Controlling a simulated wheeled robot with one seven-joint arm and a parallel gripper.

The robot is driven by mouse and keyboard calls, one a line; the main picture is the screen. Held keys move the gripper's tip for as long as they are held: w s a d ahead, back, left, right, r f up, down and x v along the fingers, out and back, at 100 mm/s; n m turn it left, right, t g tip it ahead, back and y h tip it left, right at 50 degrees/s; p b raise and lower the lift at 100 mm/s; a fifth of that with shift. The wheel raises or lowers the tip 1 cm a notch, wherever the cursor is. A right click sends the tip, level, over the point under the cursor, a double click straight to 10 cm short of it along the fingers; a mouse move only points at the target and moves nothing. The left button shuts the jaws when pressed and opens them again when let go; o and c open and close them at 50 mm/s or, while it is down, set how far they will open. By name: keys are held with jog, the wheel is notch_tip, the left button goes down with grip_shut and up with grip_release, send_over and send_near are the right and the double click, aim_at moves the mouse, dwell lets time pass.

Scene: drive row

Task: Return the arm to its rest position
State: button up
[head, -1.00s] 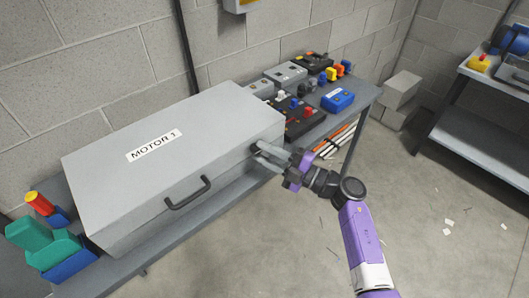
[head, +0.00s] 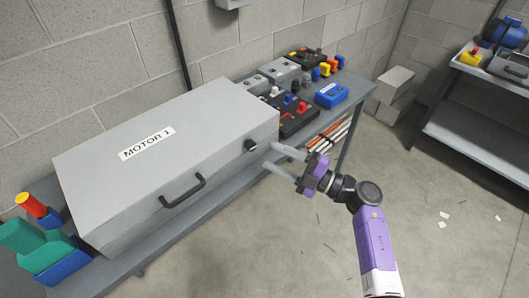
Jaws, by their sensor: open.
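My gripper (head: 281,163) is open and empty, on the end of my purple and black arm. Its two grey fingers point left toward the front right end of a large grey box labelled MOTOR 1 (head: 110,195). A black knob (head: 251,146) shows on the box near that end, just left of the upper fingertip. The fingers appear clear of the knob. A dark handle (head: 184,191) is on the box's front face. The box is closed.
The box stands on a grey bench (head: 163,252). Grey blocks (head: 394,90) and a second bench (head: 478,140) stand at the right. Open floor lies in front.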

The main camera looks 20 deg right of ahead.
jog(key=shift+v, duration=1.15)
jog(key=w+d+r+m+t+h, duration=0.1)
jog(key=d+r+m+t+h, duration=0.1)
jog(key=d+r+t, duration=0.3)
jog(key=s+r+m+t+h, duration=0.3)
jog(key=s+r+m+h, duration=0.1)
jog(key=s+m+h, duration=0.25)
jog(key=s+a+f+m+g+h, duration=0.1)
jog(key=s+a+f+m+g, duration=0.1)
jog(key=s, duration=0.8)
jog(key=s+a+f+m+g+h, duration=0.1)
jog(key=s+a+m, duration=0.4)
jog(key=s, duration=0.6)
jog(key=s+a+f+m+g+h, duration=0.2)
jog(key=s+a+f+m+g, duration=0.1)
jog(key=s, duration=0.8)
jog(key=a+m+g, duration=0.1)
jog(key=m+g, duration=0.1)
jog(key=m, duration=0.1)
jog(key=shift+f+g, duration=0.15)
jog(key=shift+g, duration=0.15)
